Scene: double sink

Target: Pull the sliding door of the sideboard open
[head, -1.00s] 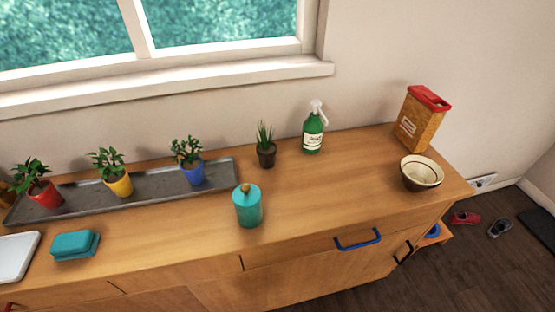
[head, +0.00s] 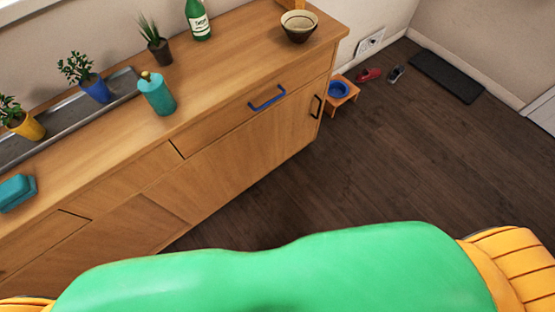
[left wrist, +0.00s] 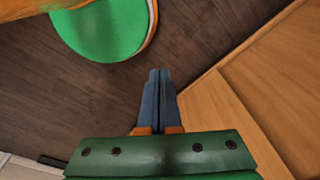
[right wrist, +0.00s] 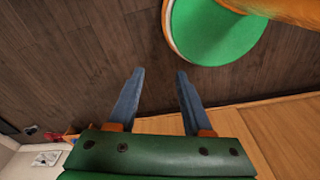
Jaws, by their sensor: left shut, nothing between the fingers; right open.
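The wooden sideboard (head: 225,75) runs diagonally across the left and middle of the head view. Its front has a drawer with a blue handle (head: 267,97) and, below it, a wide door panel (head: 235,150) with an upright black handle (head: 316,106) near the right end. A vertical seam divides the lower front further left; I cannot tell which panel slides. My left gripper (left wrist: 158,72) is shut and empty, over the floor beside the sideboard's wood. My right gripper (right wrist: 159,72) is open and empty, over the floor near the sideboard edge. Neither gripper shows in the head view.
On the top stand a teal canister (head: 157,95), a bowl (head: 299,27), a green bottle (head: 198,20) and potted plants. The dark floor (head: 390,160) in front is free. A small stand with a blue bowl (head: 338,89), shoes and a dark mat (head: 446,77) lie beyond.

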